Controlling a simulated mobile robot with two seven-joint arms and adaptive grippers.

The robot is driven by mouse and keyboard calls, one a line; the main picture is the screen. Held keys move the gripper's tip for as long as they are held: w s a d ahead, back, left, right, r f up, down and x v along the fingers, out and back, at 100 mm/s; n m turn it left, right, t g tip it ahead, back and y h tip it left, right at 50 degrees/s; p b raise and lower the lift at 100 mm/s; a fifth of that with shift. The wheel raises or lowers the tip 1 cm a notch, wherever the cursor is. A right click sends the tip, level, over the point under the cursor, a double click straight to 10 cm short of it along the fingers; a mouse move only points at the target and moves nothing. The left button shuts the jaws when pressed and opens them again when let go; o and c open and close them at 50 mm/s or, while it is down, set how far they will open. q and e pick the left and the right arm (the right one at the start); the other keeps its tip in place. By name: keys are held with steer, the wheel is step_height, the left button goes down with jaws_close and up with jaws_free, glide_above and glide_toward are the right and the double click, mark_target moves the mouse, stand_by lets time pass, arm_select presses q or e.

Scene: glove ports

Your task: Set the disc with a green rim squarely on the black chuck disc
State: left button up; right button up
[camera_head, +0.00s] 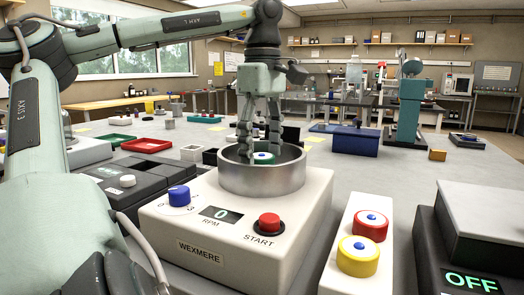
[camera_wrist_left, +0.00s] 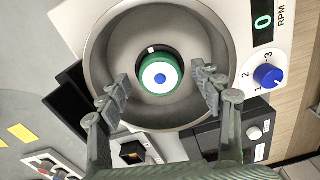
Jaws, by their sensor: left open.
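The disc with a green rim (camera_head: 264,157) has a white face and a blue centre. It lies inside the round metal bowl (camera_head: 262,180) of the white spinner, and it also shows in the left wrist view (camera_wrist_left: 159,74). The black chuck disc (camera_wrist_left: 157,50) shows as a dark edge with a white mark beyond the green rim; the rest is hidden under the disc. Whether the disc lies fully flat I cannot tell. My left gripper (camera_head: 260,145) points down into the bowl. Its fingers (camera_wrist_left: 163,92) are open, apart from the disc on either side. My right gripper is out of view.
The spinner's front has a blue knob (camera_head: 179,196) and a red start button (camera_head: 269,222). A white holder (camera_head: 350,280) at right carries a red-rimmed disc (camera_head: 370,225) and a yellow-rimmed disc (camera_head: 357,256). A dark device reading OFF (camera_head: 470,282) stands farther right. The table behind has free room.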

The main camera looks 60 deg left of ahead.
mark_target(262, 155)
arm_select(q)
step_height(262, 155, up, 12)
steer(key=shift+f, duration=0.2)
stand_by(0.6)
